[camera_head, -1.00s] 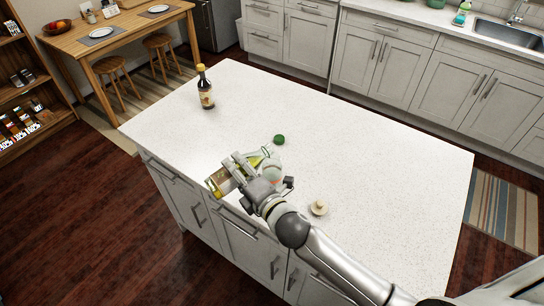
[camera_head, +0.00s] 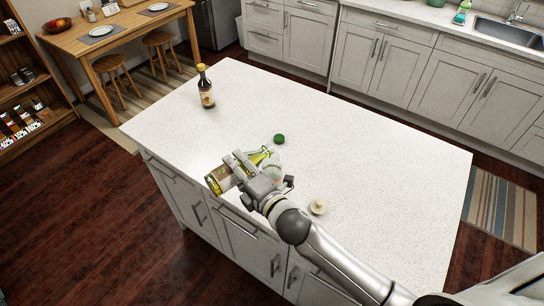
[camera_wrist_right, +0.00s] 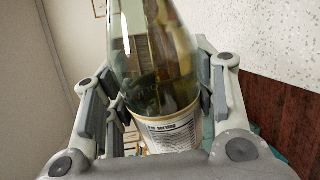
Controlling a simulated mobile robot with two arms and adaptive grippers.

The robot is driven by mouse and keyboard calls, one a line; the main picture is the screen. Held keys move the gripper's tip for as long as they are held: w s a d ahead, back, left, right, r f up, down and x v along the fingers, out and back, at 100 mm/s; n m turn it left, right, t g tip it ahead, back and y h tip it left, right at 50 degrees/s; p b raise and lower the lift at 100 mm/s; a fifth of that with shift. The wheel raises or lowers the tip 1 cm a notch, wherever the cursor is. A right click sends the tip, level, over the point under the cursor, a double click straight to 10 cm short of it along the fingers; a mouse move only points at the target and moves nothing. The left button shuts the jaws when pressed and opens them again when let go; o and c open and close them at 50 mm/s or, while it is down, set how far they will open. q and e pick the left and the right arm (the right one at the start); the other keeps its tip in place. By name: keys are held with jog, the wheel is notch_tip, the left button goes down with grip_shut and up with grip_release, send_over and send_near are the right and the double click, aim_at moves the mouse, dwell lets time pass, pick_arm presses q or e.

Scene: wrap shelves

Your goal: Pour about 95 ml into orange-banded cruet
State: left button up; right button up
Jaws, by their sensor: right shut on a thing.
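My right gripper (camera_head: 243,174) is shut on a clear bottle (camera_head: 215,183) of yellow-green liquid, held strongly tilted above the island. The bottle's neck (camera_head: 262,153) points right and away, and liquid shows towards it. In the right wrist view the bottle (camera_wrist_right: 155,75) sits between both fingers, with its label low. A clear glass vessel, probably the orange-banded cruet (camera_head: 277,171), stands right behind the gripper, mostly hidden, with a faint reddish band. The bottle mouth is close to its top; I cannot tell whether liquid is flowing. My left gripper is not in view.
The white island top (camera_head: 370,160) is mostly bare. A green cap (camera_head: 279,139) lies beyond the vessel, and a cream-coloured stopper (camera_head: 318,207) lies to its right, near my arm. A dark bottle with a yellow cap (camera_head: 206,90) stands at the far left.

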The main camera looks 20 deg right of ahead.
jog(key=shift+s+a+r, duration=0.1)
jog(key=shift+a+r, duration=0.2)
dwell(0.9)
jog(key=shift+r+m+p, duration=0.4)
jog(key=shift+m+p, duration=0.2)
jog(key=shift+p, duration=0.15)
dwell(3.6)
notch_tip(320, 180, down, 4)
jog(key=n+b, duration=0.3)
jog(key=b, duration=0.2)
jog(key=shift+r, duration=0.15)
dwell(0.5)
jog(key=shift+d+f+n+h+b, duration=0.25)
jog(key=shift+f+n+b, duration=0.2)
jog(key=shift+f+n, duration=0.35)
